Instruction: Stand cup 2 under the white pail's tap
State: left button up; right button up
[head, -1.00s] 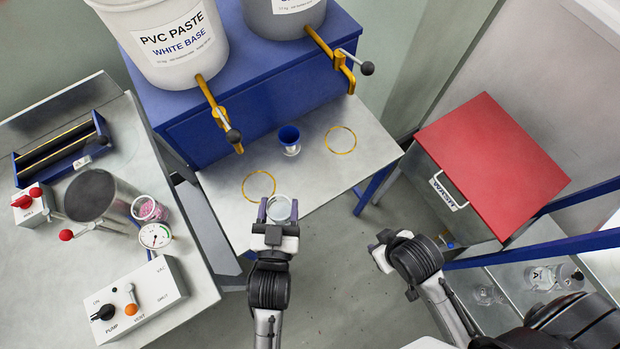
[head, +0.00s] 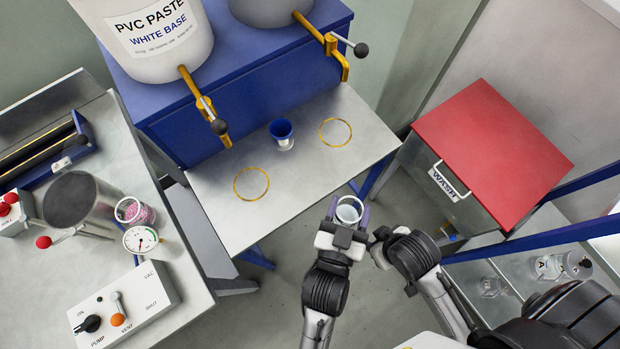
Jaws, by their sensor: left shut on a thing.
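The white pail (head: 150,42), labelled PVC PASTE WHITE BASE, stands on a blue stand at upper left. Its yellow tap (head: 200,98) with a black knob reaches over the bench. A yellow ring (head: 251,184) is marked on the bench below this tap, and nothing stands in it. My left gripper (head: 349,207) is shut on a clear cup (head: 348,214), beyond the bench's front edge. The cup's number cannot be read. My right gripper (head: 379,252) is close beside it on the right; its jaws cannot be made out.
A cup with blue contents (head: 282,134) stands on the bench between the two rings. The second ring (head: 335,132) is empty, near the grey pail's tap (head: 335,50). A red-lidded bin (head: 490,150) stands right. A side table (head: 190,275) with a control box is left.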

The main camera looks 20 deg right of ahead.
pick_arm(q)
jog(key=shift+w+f, duration=0.25)
jog(key=shift+w, duration=0.05)
jog(key=w+f+b, duration=0.1)
jog(key=w, duration=0.2)
jog(key=w+a+f+b, duration=0.1)
jog(key=w+f, duration=0.1)
jog(key=w, duration=0.1)
jog(key=w+f+b, duration=0.1)
jog(key=w+f, duration=0.1)
jog(key=w, duration=0.1)
jog(key=shift+w+a, duration=0.3)
jog(key=shift+a, duration=0.1)
jog(key=w, duration=0.1)
jog(key=w+f, duration=0.1)
jog(key=b, duration=0.1)
jog(key=shift+w+a+f, duration=0.2)
jog(key=shift+w+a, duration=0.05)
jog(key=shift+w, duration=0.15)
jog(key=shift+w+a+f, duration=0.1)
jog(key=shift+w+f, duration=0.1)
jog(key=shift+w, duration=0.1)
jog(key=shift+f, duration=0.15)
